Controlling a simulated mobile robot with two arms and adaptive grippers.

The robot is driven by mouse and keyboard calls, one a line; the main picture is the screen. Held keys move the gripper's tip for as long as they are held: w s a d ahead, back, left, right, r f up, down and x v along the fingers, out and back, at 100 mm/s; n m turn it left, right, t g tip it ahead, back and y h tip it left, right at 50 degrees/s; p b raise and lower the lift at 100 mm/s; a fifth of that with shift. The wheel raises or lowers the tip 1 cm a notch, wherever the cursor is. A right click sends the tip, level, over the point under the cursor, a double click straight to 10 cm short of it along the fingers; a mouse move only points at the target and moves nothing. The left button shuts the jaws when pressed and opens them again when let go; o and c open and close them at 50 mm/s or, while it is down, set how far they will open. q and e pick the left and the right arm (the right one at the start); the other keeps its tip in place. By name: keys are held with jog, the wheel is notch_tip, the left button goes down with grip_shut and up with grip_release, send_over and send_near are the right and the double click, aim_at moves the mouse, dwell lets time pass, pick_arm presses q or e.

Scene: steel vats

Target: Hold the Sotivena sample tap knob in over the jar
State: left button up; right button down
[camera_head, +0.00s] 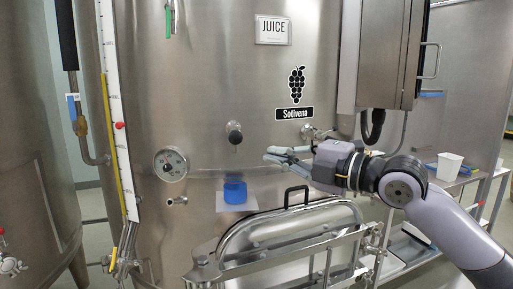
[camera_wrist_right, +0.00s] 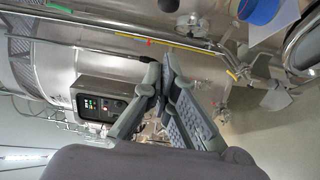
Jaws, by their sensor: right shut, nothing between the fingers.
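The Sotivena tap knob (camera_head: 234,132) is a dark round knob on the steel vat's front wall, left of the Sotivena label (camera_head: 295,113). The blue jar (camera_head: 235,190) stands below it on a small white support (camera_head: 235,207). A blue round thing (camera_wrist_right: 258,10), apparently the jar, shows at the top edge of the wrist view. My right gripper (camera_head: 269,154) is shut and empty, to the right of the knob and slightly lower, apart from knob and jar in the picture. Its closed fingers (camera_wrist_right: 158,78) also show in the wrist view. My left gripper is not in view.
A round gauge (camera_head: 171,164) and small valve (camera_head: 177,201) sit left of the jar. A manway door (camera_head: 285,235) with a black handle (camera_head: 296,193) juts below. A steel box (camera_head: 382,55) hangs upper right. A white container (camera_head: 450,166) stands on a right-hand shelf.

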aim_at(240, 141)
jog(key=shift+w+r, duration=0.1)
dwell(0.3)
jog(key=p+x, duration=0.1)
jog(key=x, duration=0.3)
jog(key=p+x, duration=0.2)
jog(key=x, duration=0.1)
jog(key=w+d+p+x, duration=0.1)
jog(key=p+x, duration=0.1)
jog(key=x, duration=0.2)
jog(key=shift+w+a+r, duration=0.15)
jog(key=shift+w+a, duration=0.1)
jog(key=shift+w, duration=0.1)
jog(key=shift+w+p, duration=0.45)
jog(key=shift+w, duration=0.35)
